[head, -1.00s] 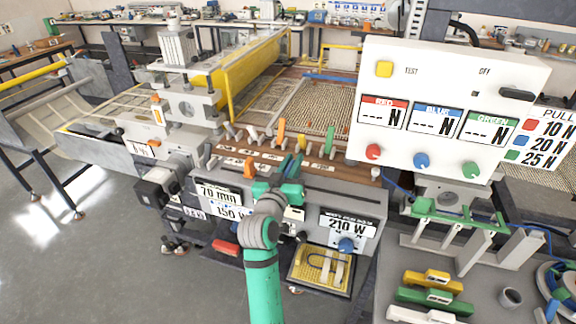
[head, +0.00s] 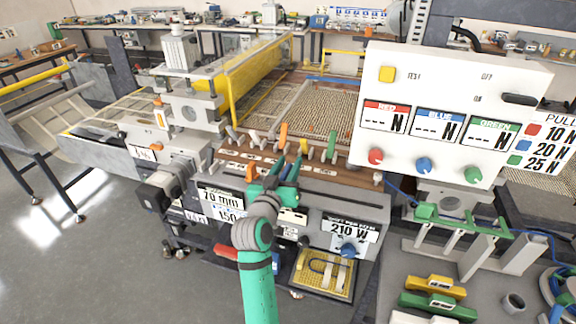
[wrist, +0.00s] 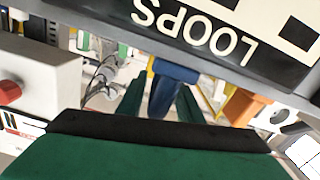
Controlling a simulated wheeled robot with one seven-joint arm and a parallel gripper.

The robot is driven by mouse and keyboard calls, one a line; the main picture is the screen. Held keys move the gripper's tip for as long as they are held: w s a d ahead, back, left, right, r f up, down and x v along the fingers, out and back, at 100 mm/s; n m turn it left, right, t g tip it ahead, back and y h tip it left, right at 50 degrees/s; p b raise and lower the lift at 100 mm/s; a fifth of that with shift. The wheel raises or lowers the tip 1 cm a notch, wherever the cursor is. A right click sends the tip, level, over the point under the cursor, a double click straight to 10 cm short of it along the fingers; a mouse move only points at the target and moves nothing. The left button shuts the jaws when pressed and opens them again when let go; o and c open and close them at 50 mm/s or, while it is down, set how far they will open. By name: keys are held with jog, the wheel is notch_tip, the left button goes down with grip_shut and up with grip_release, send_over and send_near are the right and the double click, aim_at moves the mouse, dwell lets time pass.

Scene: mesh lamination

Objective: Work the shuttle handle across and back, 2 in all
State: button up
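A blue handle (wrist: 172,85) shows in the wrist view between my two dark green fingers, below a board lettered LOOPS. My gripper (wrist: 165,95) has its fingers apart, one on each side of the handle; contact is not clear to see. In the head view, my gripper (head: 277,172) is at the front edge of the machine's row of upright levers, over the control box. The blue handle is largely hidden by my fingers there. I cannot tell from any readable label which lever is the shuttle handle.
An orange lever (head: 283,135), a yellow lever (head: 303,146) and a green lever (head: 332,143) stand close behind my gripper. A white force panel (head: 450,110) rises at the right. The 210 W box (head: 350,230) is right of my arm. Open floor lies at left.

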jog(key=v, duration=1)
jog(key=shift+s+a, duration=0.25)
jog(key=shift+s, duration=0.1)
